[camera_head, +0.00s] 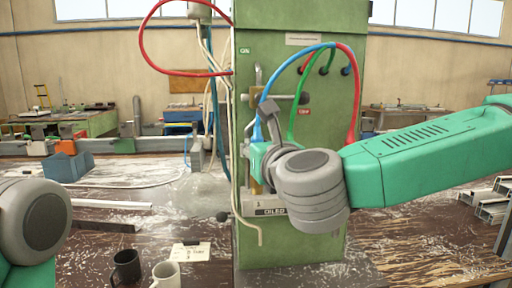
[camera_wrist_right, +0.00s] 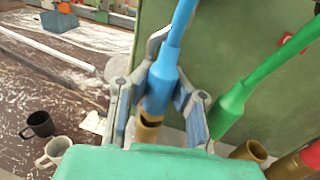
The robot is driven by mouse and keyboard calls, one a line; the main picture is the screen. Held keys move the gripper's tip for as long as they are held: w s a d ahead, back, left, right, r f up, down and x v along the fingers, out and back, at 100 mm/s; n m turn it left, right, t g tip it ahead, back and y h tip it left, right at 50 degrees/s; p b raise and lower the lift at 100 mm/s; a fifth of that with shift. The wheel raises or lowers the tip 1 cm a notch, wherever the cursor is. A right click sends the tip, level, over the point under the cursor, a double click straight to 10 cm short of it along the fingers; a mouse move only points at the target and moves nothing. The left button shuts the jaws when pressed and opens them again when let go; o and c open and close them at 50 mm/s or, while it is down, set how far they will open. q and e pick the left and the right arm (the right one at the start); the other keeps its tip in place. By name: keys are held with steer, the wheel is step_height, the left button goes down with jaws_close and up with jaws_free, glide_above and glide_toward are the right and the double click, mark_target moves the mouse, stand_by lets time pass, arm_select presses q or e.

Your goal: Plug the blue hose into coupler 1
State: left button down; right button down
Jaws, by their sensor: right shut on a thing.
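The blue hose (camera_head: 290,65) arcs down from the green machine panel in the head view. In the right wrist view its thick blue end (camera_wrist_right: 163,82) is between the fingers of my right gripper (camera_wrist_right: 160,98), which is shut on it. A brass part (camera_wrist_right: 150,125) with a dark slot shows directly below the blue end; I cannot tell whether it is the hose's tip or a coupler. In the head view my right gripper (camera_head: 263,125) is in front of the panel, and my wrist hides what lies behind it. I cannot make out which coupler is 1. My left gripper is out of view.
A green hose (camera_wrist_right: 230,105) and a red hose (camera_wrist_right: 312,155) hang close by on the right, near a brass fitting (camera_wrist_right: 250,150). The green machine (camera_head: 290,240) stands right behind. A black mug (camera_head: 127,266) and a white mug (camera_head: 166,275) stand on the bench at left.

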steer(key=shift+f+b, duration=0.6)
steer(key=shift+f, duration=0.1)
stand_by(0.5)
steer(key=c, duration=1.6)
jaws_free()
steer(key=shift+o, duration=0.2)
steer(key=shift+s, duration=0.15)
steer(key=b+v, duration=0.2)
steer(key=v, duration=0.6)
steer(key=shift+s, duration=0.4)
